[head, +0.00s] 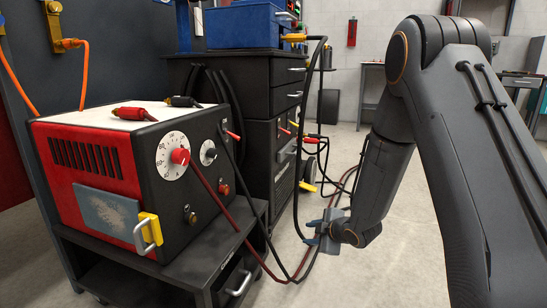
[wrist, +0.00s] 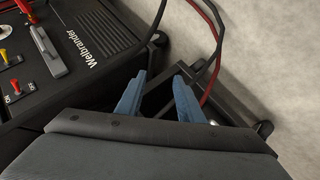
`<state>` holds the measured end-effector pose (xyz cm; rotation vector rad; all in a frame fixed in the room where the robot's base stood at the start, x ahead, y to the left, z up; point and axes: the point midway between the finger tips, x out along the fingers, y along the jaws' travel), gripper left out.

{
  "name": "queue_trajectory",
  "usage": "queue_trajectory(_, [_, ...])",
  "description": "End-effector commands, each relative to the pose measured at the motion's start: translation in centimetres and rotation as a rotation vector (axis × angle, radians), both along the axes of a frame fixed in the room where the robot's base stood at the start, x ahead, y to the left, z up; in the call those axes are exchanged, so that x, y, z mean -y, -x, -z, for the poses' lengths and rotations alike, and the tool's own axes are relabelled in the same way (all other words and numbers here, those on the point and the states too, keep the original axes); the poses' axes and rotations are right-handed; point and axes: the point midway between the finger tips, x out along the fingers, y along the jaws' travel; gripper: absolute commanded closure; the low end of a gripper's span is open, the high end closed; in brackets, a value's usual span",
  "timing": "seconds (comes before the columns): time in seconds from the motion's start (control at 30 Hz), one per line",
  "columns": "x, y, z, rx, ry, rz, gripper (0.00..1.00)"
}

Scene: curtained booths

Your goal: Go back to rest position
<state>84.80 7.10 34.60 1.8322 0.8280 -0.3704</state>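My arm reaches down from the upper right of the head view, with my gripper (head: 322,232) low over the floor, to the right of the welder cart. In the wrist view the two blue fingers of my gripper (wrist: 160,88) stand apart with nothing between them. A dark machine marked "Welbrander" (wrist: 100,35), with a grey handle and red and yellow switches, lies left of the fingers. A dark frame (wrist: 165,95) shows behind the fingertips.
A red and black welder (head: 95,165) with dial and clamps on top stands on a black cart (head: 150,262). A black tool cabinet (head: 250,75) carries a blue toolbox (head: 245,27). Red and black cables (head: 250,255) hang near my gripper. Open floor (head: 400,265) lies around my arm.

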Motion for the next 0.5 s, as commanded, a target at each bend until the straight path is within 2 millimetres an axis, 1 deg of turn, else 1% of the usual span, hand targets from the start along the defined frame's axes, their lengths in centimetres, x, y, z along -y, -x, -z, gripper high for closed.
queue_trajectory(0.03, [1.1,0.8,-1.5,-0.045,-0.011,0.082,0.66])
queue_trajectory(0.17, [3.9,4.0,-3.9,-0.184,-0.063,0.316,0.66])
queue_trajectory(0.27, [5.6,7.4,-5.5,-0.288,-0.113,0.497,0.66])
queue_trajectory(0.37, [6.8,11.5,-6.9,-0.392,-0.173,0.678,0.66])
queue_trajectory(0.4, [7.2,13.2,-7.4,-0.432,-0.199,0.749,0.66])
queue_trajectory(0.5, [7.7,17.2,-8.3,-0.522,-0.257,0.901,0.66])
